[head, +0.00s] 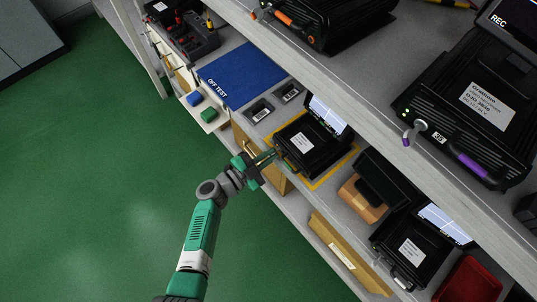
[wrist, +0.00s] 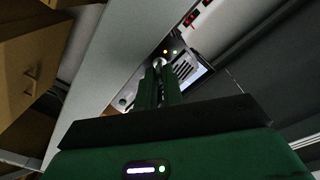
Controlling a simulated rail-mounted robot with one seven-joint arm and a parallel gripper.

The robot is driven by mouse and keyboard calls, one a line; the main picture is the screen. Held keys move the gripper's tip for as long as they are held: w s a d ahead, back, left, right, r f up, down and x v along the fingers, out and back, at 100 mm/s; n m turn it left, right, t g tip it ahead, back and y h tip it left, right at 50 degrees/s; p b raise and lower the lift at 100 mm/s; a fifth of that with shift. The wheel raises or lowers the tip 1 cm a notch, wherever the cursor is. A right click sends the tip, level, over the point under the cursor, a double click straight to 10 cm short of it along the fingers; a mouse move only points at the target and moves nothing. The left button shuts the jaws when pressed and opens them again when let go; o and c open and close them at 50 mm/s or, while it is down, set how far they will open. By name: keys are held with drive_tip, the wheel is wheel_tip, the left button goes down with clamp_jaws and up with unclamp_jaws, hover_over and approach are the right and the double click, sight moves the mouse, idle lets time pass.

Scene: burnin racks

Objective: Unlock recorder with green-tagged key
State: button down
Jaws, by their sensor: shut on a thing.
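A black recorder (head: 318,152) with a white label and a raised, lit screen sits inside a yellow outline on the lower shelf. My gripper (head: 272,156) is at its front left face. In the wrist view the fingers (wrist: 160,74) are shut, their tips at a small round metal part on the recorder's front panel (wrist: 182,58), beside an orange light. They hold something small there, apparently the key; the fingers hide most of it. I cannot make out its green tag against the green fingers, nor how far the key sits in the lock.
A blue mat (head: 240,76) marked OFF TEST and two small trays (head: 259,110) lie left of the recorder. The upper shelf edge (head: 345,95) overhangs. The green floor in front is clear.

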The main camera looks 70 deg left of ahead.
drive_tip(key=shift+m, duration=0.9)
drive_tip(key=c, duration=1.9)
unclamp_jaws()
drive_tip(key=p+v, duration=0.2)
drive_tip(key=v, duration=0.6)
drive_tip(key=shift+w, duration=0.1)
